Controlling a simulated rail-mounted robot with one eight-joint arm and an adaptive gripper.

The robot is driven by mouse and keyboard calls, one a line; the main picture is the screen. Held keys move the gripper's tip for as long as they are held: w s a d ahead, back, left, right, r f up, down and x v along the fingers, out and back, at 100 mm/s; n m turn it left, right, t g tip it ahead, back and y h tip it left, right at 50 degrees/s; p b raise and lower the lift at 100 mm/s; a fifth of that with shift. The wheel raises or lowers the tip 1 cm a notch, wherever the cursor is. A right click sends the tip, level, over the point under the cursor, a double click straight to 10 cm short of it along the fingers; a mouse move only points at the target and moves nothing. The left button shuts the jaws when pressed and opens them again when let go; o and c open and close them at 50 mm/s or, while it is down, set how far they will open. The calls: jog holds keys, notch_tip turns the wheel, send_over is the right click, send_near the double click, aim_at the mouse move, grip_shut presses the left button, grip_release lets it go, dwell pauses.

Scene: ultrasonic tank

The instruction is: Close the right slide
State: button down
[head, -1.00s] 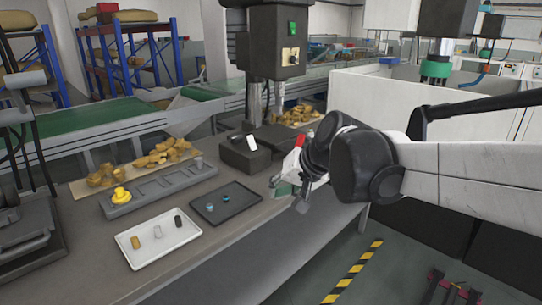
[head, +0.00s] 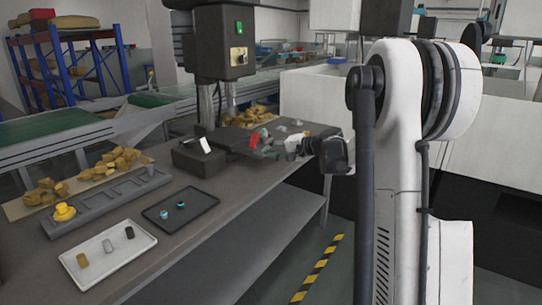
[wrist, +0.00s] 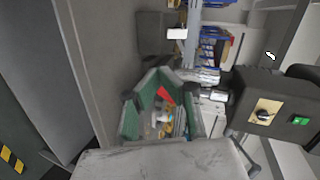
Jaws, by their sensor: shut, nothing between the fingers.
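I cannot pick out the right slide with certainty in either view. My gripper (head: 270,152) is at the far right end of the bench in the head view, extended leftward from my wrist. It is shut and empty, with its fingertips small and hard to make out. The dark machine (head: 223,45) with a green button and a dial stands just behind it. It also shows at the right of the wrist view (wrist: 275,108).
The bench (head: 215,225) holds a white tray (head: 110,254), a dark tray (head: 180,207), a grey slotted rack (head: 115,198) and a dark box (head: 190,160) with a white tag. Brown chunks lie behind. A white enclosure (head: 315,100) stands behind right. Bench space right of the dark tray is clear.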

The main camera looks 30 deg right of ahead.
aim_at(246, 142)
jog(key=w+d+f+m+t, duration=0.1)
jog(key=d+f, duration=0.2)
jog(key=d, duration=0.3)
jog(key=d+f+m+t+b, duration=0.1)
jog(key=d+f+t, duration=0.15)
jog(key=d, duration=0.35)
jog(key=w+d+f+m+t, duration=0.1)
jog(key=d+f, duration=0.2)
jog(key=d, duration=0.2)
jog(key=b+x, duration=0.2)
jog(key=x, duration=1.1)
jog(key=shift+w+a+f+b, duration=0.15)
jog(key=shift+w+b, duration=0.05)
jog(key=shift+b, duration=0.1)
jog(key=shift+w, duration=0.1)
jog(key=x, duration=1.6)
jog(key=shift+w+a+f, duration=0.1)
jog(key=shift+w+a, duration=0.05)
jog(key=shift+a, duration=0.2)
